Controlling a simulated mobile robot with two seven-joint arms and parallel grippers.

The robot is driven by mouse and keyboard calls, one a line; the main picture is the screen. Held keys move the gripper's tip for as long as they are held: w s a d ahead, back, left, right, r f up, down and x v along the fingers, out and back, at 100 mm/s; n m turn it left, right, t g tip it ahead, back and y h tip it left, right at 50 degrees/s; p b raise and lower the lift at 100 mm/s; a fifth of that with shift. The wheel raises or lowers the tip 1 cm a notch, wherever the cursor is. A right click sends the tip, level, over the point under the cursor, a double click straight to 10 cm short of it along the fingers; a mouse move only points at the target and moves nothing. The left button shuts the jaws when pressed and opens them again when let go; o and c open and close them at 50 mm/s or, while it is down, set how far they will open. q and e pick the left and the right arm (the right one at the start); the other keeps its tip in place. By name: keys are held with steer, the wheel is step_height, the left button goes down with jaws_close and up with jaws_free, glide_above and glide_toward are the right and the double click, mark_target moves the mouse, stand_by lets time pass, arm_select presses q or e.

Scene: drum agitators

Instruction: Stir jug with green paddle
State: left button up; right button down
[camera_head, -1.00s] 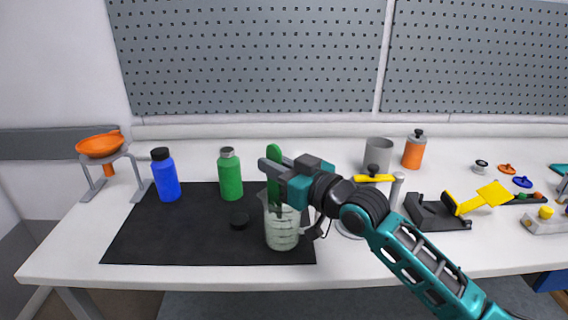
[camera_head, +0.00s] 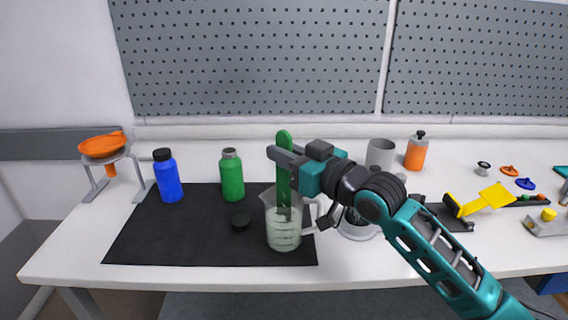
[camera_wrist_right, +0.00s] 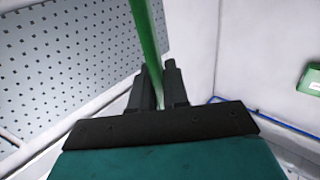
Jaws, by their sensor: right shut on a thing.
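The green paddle (camera_head: 284,172) is upright, its lower end inside the clear jug (camera_head: 284,236). The jug stands on the black mat (camera_head: 150,232) near its right edge, with its handle to the right, and holds pale contents. My right gripper (camera_head: 284,163) is shut on the paddle's shaft above the jug's rim. The right wrist view also shows the green shaft (camera_wrist_right: 146,40) between the two dark fingers (camera_wrist_right: 159,92). The paddle's lowest part is hard to make out through the jug. My left gripper is not in view.
A grey cup (camera_head: 380,153), an orange bottle (camera_head: 416,151) and a yellow scoop (camera_head: 485,198) are to the right. An orange funnel (camera_head: 102,146) sits on a stand.

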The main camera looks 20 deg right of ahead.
steer(key=shift+r, duration=6.45)
steer(key=shift+f, duration=0.1)
